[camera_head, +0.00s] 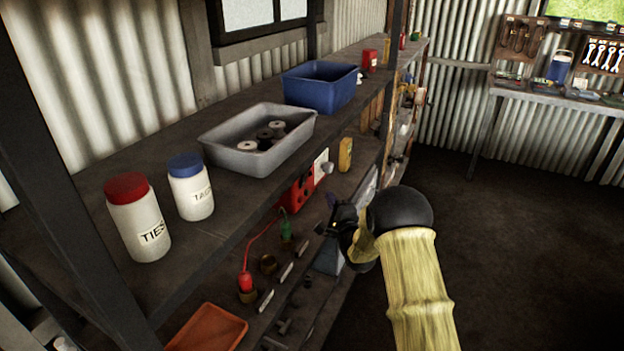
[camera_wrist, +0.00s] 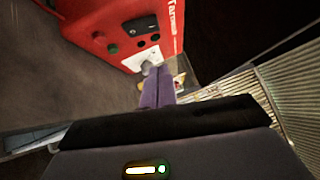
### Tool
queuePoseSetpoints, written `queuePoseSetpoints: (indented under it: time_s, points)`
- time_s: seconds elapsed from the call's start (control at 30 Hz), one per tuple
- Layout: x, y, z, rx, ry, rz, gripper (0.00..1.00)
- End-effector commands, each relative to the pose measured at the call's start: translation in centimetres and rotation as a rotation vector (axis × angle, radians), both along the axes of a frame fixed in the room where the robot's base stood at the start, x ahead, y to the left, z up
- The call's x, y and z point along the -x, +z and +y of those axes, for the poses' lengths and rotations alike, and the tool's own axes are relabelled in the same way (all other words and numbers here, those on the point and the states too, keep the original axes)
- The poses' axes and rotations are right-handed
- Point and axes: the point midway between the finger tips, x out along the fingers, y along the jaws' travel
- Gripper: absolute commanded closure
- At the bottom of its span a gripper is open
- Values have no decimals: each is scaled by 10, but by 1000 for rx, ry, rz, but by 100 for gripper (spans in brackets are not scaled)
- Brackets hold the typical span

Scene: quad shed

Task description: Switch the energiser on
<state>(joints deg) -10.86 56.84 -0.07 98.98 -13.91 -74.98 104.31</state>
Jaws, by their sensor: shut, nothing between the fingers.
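The energiser, a red box (camera_head: 299,194), stands on the shelf below the top one, partly hidden by the top shelf's edge. In the wrist view the energiser (camera_wrist: 97,12) fills the top, with white lettering on its face. A black rocker switch (camera_wrist: 140,25) sits on its face, near a small green round part (camera_wrist: 113,48) and a dark round one. My gripper (camera_head: 331,199) is in front of and to the right of the box. Its purple fingers (camera_wrist: 156,76) are shut and empty, below the face. I cannot tell the switch's position or whether the fingertips touch anything.
The top shelf holds a grey tray (camera_head: 258,164) with spools, a blue bin (camera_head: 320,88) and two lidded jars (camera_head: 137,220). A yellow container (camera_head: 345,155) stands beyond the energiser. The floor at right is clear.

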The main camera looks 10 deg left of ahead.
Motion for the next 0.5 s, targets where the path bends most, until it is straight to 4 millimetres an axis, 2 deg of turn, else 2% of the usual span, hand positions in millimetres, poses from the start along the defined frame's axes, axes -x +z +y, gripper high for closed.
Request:
queuePoseSetpoints:
  time_s: [0.5]
  points:
    - [-57,10,27,0,1,0,100]
